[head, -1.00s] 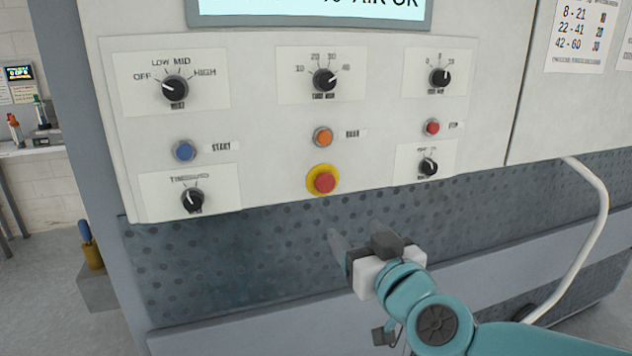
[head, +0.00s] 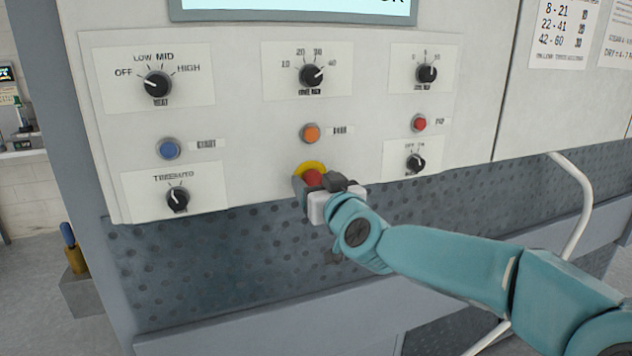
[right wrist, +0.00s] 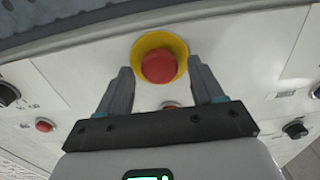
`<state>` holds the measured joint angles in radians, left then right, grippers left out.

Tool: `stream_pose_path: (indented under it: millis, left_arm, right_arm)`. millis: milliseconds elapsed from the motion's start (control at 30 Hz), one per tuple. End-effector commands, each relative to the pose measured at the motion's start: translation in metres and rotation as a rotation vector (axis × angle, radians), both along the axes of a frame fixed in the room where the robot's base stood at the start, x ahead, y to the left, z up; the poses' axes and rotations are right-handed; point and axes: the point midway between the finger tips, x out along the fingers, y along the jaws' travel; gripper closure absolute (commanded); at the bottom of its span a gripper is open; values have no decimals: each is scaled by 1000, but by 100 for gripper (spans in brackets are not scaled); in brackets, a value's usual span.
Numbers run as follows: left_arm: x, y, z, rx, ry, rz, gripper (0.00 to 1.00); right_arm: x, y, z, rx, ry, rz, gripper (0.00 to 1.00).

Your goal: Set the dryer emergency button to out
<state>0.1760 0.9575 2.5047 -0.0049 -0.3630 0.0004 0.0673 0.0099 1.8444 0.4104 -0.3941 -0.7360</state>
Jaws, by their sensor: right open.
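The dryer emergency button is a red mushroom knob (head: 313,178) on a yellow ring (head: 312,165), low on the white control panel. My right gripper (head: 318,184) is in front of it in the head view and hides its lower part. In the right wrist view the red knob (right wrist: 159,66) shows whole. The open right gripper (right wrist: 162,80) has one finger on each side of the button, with space between the fingers and the knob. I cannot tell whether the fingertips touch the ring. My left gripper is not in view.
The white panel (head: 240,120) also carries an orange button (head: 310,133), a blue button (head: 169,149), a small red button (head: 419,123) and several black knobs. The perforated grey surface below the panel is bare.

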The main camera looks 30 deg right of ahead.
Motion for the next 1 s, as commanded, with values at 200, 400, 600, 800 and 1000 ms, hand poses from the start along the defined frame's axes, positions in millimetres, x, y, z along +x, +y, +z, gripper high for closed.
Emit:
stream_pose_path:
  millis: [200, 400, 600, 800, 1000]
  left_arm:
    - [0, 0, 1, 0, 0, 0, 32]
    - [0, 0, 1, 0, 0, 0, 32]
    - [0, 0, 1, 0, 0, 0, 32]
    - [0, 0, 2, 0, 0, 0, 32]
    - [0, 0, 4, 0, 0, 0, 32]
  right_arm:
    - [9, -2, 0, 1, 0, 0, 33]
    - [8, -2, 0, 1, 0, 0, 40]
    - [8, -2, 0, 0, 0, 0, 100]
    - [7, -2, 0, 1, 0, 0, 100]
    - [1, 0, 0, 1, 1, 0, 100]
